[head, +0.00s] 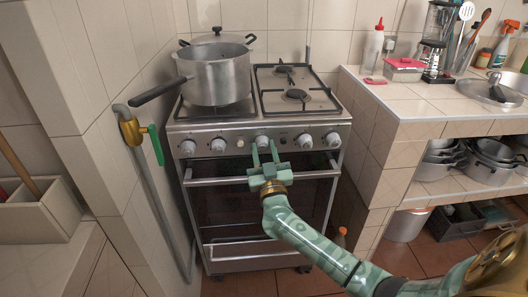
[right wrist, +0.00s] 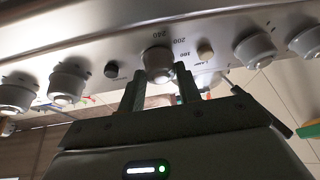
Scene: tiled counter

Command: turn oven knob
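The oven (head: 262,195) is a steel stove with a row of several pale knobs on its front panel. The middle oven knob (head: 262,141) has numbers such as 240 and 200 printed by it in the right wrist view, where the knob (right wrist: 158,62) also shows. My right gripper (head: 264,147) is open in front of the panel. Its two fingertips (right wrist: 159,72) lie on either side of the middle knob, with a small gap visible; I cannot tell whether either touches it. My left gripper is not in view.
A tiled counter (head: 425,100) is at the right. A pipe with a green valve lever (head: 156,145) is at the left.

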